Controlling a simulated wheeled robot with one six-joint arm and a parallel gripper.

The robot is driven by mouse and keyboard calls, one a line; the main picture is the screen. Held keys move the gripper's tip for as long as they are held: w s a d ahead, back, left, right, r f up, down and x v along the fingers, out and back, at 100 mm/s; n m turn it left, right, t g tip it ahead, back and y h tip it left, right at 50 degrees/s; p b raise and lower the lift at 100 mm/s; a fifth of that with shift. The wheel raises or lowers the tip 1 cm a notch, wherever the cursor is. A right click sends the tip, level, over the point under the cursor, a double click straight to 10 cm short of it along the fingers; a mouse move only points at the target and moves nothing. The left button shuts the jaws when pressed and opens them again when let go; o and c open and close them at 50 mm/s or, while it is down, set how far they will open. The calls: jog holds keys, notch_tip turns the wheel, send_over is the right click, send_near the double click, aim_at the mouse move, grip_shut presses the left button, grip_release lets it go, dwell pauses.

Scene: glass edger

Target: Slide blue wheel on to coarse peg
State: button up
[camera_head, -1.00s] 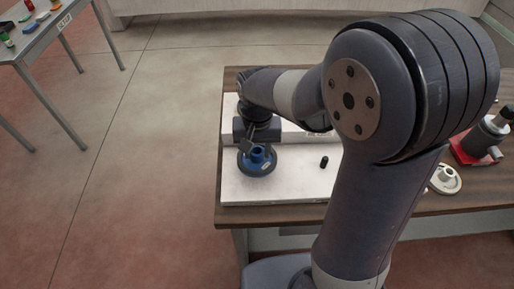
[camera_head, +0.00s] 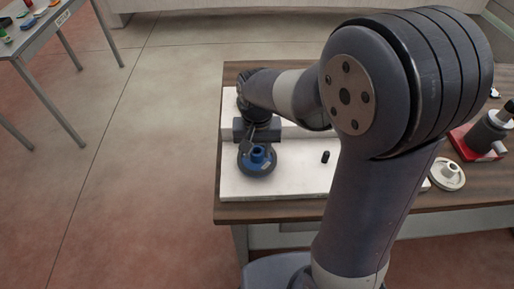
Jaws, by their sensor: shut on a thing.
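The blue wheel (camera_head: 257,157), with a blue hub and a dark grey rim, is at the left part of a white board (camera_head: 285,184) on the wooden table. My gripper (camera_head: 247,143) is at the wheel's far side, shut on it; the fingertips are small and partly hidden by the wrist. A short black peg (camera_head: 325,157) stands on the board to the right of the wheel. No label shows which peg is the coarse one. Whether a peg is under the wheel is hidden, and I cannot tell if the wheel touches the board.
A cream wheel (camera_head: 447,174) lies on the table (camera_head: 400,207) to the right, beside a red-based grey device (camera_head: 486,137). My arm hides the middle of the table. A grey side table (camera_head: 40,45) with small coloured items stands at the far left.

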jog(key=shift+f+b, duration=0.45)
jog(key=shift+f, duration=0.25)
jog(key=o, duration=1.3)
jog(key=shift+o, duration=0.2)
notch_tip(320, 180, up, 11)
jog(key=shift+f, duration=0.15)
notch_tip(320, 180, down, 10)
jog(key=shift+f, duration=0.15)
jog(key=shift+r+p, duration=0.4)
jog(key=shift+p, duration=0.05)
jog(key=shift+f, duration=0.1)
